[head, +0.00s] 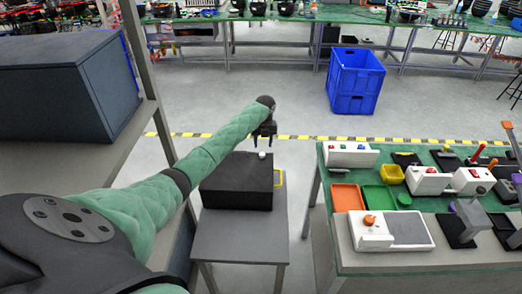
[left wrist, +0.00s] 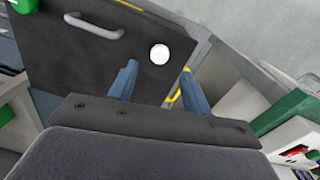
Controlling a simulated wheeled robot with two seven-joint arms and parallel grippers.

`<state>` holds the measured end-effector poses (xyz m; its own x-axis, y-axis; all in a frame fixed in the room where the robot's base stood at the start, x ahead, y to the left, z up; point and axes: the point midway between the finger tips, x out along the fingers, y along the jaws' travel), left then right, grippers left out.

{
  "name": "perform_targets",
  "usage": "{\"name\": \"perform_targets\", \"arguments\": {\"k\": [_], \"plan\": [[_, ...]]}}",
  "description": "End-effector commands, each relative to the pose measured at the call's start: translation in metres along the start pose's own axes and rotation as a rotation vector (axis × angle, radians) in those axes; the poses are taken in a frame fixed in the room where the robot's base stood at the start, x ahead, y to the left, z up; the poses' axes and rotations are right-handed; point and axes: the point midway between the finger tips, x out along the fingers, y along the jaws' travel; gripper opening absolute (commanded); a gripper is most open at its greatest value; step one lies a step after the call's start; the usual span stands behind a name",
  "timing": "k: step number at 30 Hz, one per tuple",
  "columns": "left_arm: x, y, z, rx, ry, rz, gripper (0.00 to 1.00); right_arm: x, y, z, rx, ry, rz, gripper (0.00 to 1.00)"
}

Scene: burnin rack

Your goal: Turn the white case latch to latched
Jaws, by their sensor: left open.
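The white case latch shows as a small white round knob (head: 262,155) on the top of a black case (head: 235,185). In the left wrist view the white latch (left wrist: 160,54) lies just beyond and between my fingertips. Whether it is turned to latched cannot be told from its round shape. My left gripper (head: 264,140) is above the case's far right part, pointing down. In the left wrist view its two blue-grey fingers (left wrist: 158,70) are apart, with nothing between them. My right gripper is not in view.
A grey handle (left wrist: 93,25) shows in the left wrist view. A green-topped workbench (head: 410,262) with devices and trays is at right, a grey shelf at left.

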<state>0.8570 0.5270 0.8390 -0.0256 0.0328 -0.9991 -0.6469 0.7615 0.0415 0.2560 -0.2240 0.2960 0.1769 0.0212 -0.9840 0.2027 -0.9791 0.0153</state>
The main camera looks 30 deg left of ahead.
Motion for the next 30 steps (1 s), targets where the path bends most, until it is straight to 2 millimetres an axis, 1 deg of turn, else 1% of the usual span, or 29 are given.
{"name": "perform_targets", "arguments": {"k": [1,6,12,16,24,26,30], "plan": [[0.005,0.000,-0.001,0.000,0.003,0.001,0.49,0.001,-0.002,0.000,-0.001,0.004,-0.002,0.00],[0.029,0.000,-0.002,-0.002,0.003,0.002,0.49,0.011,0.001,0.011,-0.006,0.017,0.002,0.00],[0.050,-0.001,-0.001,-0.001,0.002,0.000,0.49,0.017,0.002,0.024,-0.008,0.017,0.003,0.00],[0.057,0.000,-0.001,-0.002,0.001,0.001,0.49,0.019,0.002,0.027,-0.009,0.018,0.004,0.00],[0.058,0.000,-0.001,-0.001,0.000,0.000,0.49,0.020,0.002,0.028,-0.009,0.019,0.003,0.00],[0.058,0.000,-0.001,-0.001,0.000,0.000,0.37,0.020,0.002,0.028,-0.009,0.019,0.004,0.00],[0.058,0.000,-0.001,-0.001,0.000,0.000,0.09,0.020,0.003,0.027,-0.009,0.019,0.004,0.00]]}}
